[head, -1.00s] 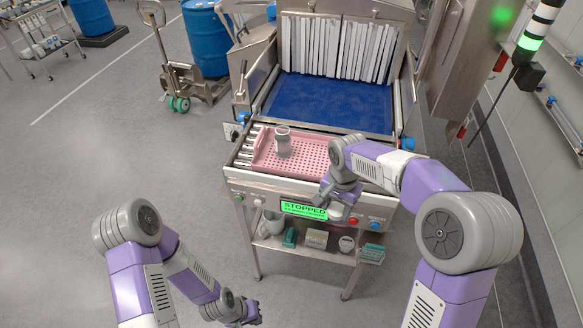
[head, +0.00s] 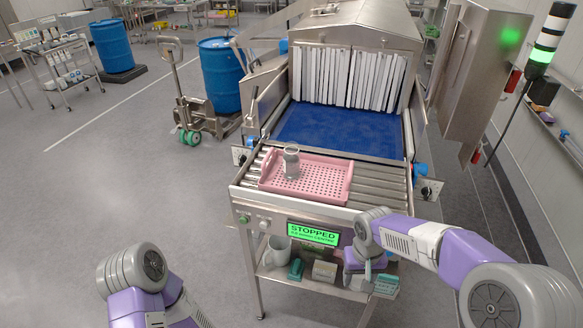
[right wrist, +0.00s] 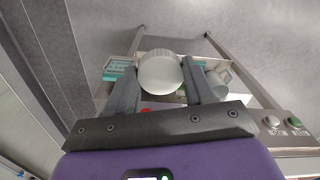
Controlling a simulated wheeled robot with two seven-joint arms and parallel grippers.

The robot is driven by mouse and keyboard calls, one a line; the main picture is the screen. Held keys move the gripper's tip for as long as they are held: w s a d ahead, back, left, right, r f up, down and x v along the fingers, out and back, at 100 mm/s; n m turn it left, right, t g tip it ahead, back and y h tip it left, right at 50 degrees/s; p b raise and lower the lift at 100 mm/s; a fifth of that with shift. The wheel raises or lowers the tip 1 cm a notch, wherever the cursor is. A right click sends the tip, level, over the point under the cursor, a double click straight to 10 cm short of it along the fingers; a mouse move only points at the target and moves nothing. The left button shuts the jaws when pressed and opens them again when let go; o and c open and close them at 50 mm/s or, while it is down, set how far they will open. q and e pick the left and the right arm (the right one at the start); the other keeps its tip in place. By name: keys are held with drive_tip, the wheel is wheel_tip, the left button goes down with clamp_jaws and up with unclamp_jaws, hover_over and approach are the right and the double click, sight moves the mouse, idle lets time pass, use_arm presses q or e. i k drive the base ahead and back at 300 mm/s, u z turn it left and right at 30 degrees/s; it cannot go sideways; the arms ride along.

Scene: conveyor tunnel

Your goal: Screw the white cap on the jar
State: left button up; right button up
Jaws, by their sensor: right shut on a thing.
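The jar (head: 291,163), greyish and see-through, stands upright in the left part of the pink perforated tray (head: 335,199) on the rollers. My right gripper (head: 358,284) is in front of the conveyor's front panel and lower shelf, below and to the right of the jar and apart from it. In the right wrist view its two fingers (right wrist: 160,88) are shut on the round white cap (right wrist: 160,74). In the head view the cap cannot be made out. My left arm shows at the bottom left, but its gripper is out of the picture.
The conveyor's front panel has a green "STOPPED" screen (head: 314,233). A shelf below holds a mug (head: 276,251) and small boxes (head: 324,271). White strip curtains (head: 350,77) hang at the tunnel mouth behind the blue belt (head: 340,130). Rollers are bare right of the tray.

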sight(290, 153)
drive_tip(key=u, duration=3.15)
drive_tip(key=k, duration=1.45)
drive_tip(key=z, duration=2.2)
